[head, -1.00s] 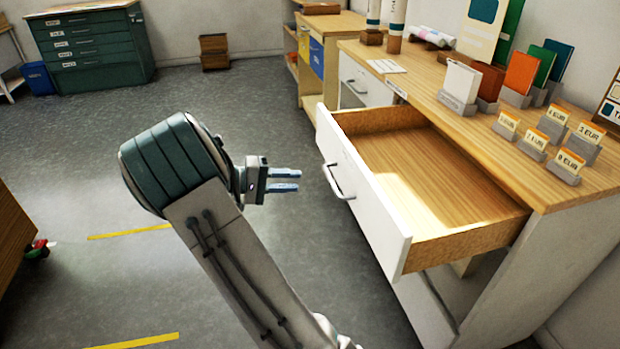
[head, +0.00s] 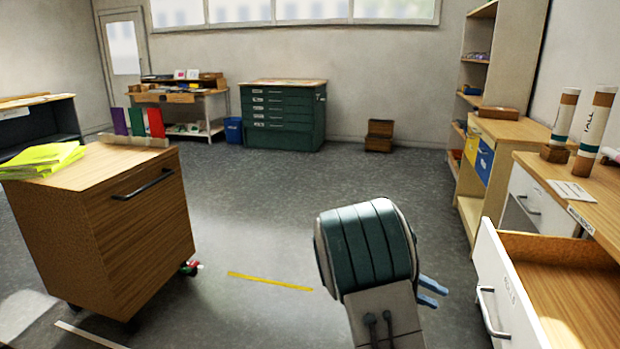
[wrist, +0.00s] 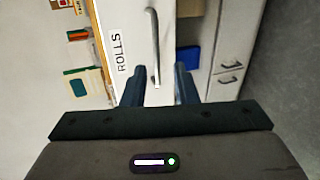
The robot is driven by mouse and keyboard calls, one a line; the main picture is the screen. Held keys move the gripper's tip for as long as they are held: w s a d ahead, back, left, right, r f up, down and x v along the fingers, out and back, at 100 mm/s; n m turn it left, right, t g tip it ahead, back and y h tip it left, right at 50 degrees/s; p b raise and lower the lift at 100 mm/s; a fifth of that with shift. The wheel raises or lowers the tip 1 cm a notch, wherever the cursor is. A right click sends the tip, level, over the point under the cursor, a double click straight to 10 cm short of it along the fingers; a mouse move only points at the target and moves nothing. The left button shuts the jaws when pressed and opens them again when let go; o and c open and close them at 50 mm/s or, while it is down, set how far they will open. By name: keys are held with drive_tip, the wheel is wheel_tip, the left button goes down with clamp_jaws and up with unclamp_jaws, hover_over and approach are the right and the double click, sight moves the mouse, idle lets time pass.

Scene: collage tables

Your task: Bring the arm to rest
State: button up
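My gripper (head: 432,292) shows in the head view at the lower middle right, partly hidden behind my arm's green-banded wrist housing. Its two blue fingers are apart, with nothing between them. In the wrist view the fingers (wrist: 160,88) also stand apart and empty, in front of a white drawer front (wrist: 126,35) labelled ROLLS with a grey bar handle (wrist: 153,45). In the head view that drawer (head: 497,285) stands pulled open at the right. My gripper is left of its handle (head: 489,312), with a gap between them.
A wooden cabinet on casters (head: 135,222) stands at the left, with yellow papers (head: 40,160) on top. A green flat-file cabinet (head: 284,115) and a blue bin (head: 233,130) stand at the back. Small brown boxes (head: 379,135) sit by the wall.

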drive_tip(key=s+a+r+n+t+y+p, duration=0.1)
drive_tip(key=s+a+r+t+y+p, duration=0.3)
drive_tip(key=s+r, duration=0.6)
drive_tip(key=s+a+r+n+t+y+p, duration=0.2)
drive_tip(key=s+a+r+t+y+p, duration=0.1)
drive_tip(key=s+a+r+y+p, duration=0.6)
drive_tip(key=s+a+r+p, duration=0.1)
drive_tip(key=p, duration=0.2)
drive_tip(key=shift+a+t, duration=0.25)
drive_tip(key=shift+t, duration=0.15)
drive_tip(key=shift+d, duration=0.1)
